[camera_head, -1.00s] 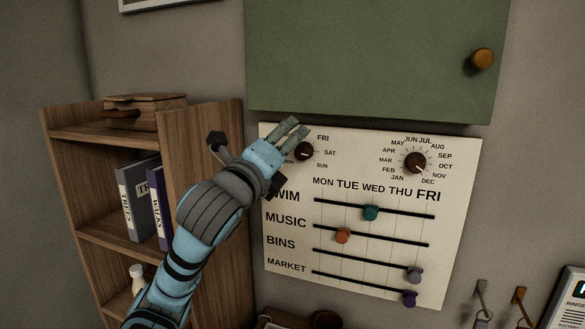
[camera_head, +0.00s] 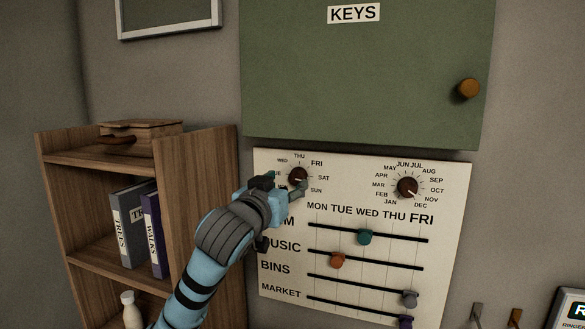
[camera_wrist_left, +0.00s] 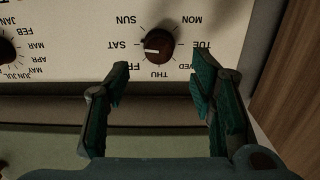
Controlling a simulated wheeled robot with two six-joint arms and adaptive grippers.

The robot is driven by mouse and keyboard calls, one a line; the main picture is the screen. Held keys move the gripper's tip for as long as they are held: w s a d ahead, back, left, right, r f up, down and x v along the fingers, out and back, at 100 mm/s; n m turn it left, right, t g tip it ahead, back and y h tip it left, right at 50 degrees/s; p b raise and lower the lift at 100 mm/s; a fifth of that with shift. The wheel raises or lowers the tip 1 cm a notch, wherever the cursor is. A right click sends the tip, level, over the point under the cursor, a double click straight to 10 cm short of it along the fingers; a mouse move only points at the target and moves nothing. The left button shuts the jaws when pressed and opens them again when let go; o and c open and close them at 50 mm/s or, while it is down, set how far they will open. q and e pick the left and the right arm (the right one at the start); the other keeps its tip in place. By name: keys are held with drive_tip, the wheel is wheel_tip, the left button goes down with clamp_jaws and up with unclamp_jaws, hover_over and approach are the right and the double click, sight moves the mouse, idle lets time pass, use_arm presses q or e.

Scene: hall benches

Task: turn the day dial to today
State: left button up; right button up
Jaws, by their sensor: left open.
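The day dial (camera_head: 298,176) is a dark brown round knob on the white wall board, ringed by day names. It also shows upside down in the left wrist view (camera_wrist_left: 158,45), where its pale mark points toward SAT. My left gripper (camera_head: 287,181) is open, at the dial's lower left in the head view. In the left wrist view its two green fingers (camera_wrist_left: 160,72) are spread, with the knob beyond the gap between their tips. No contact with the knob is visible. My right gripper is not in view.
A similar month dial (camera_head: 407,187) sits to the right on the white board (camera_head: 440,240). Sliders with coloured knobs lie below. A green key cabinet (camera_head: 365,80) hangs just above the board. A wooden shelf (camera_head: 200,200) with binders stands to the left.

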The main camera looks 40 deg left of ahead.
use_arm(q)
drive_tip(key=p+x, duration=0.1)
drive_tip(key=x, duration=0.4)
drive_tip(key=shift+w, duration=0.25)
drive_tip(key=shift+s, duration=0.2)
drive_tip(key=shift+c, duration=0.7)
drive_tip(key=c, duration=1)
drive_tip(key=shift+n+b, duration=0.3)
drive_tip(key=shift+n, duration=0.4)
drive_tip(key=o, duration=1.1)
drive_tip(key=shift+w, duration=0.1)
drive_tip(key=shift+o, duration=0.2)
approach(295, 177)
drive_tip(key=v, duration=0.3)
drive_tip(key=shift+d, duration=0.1)
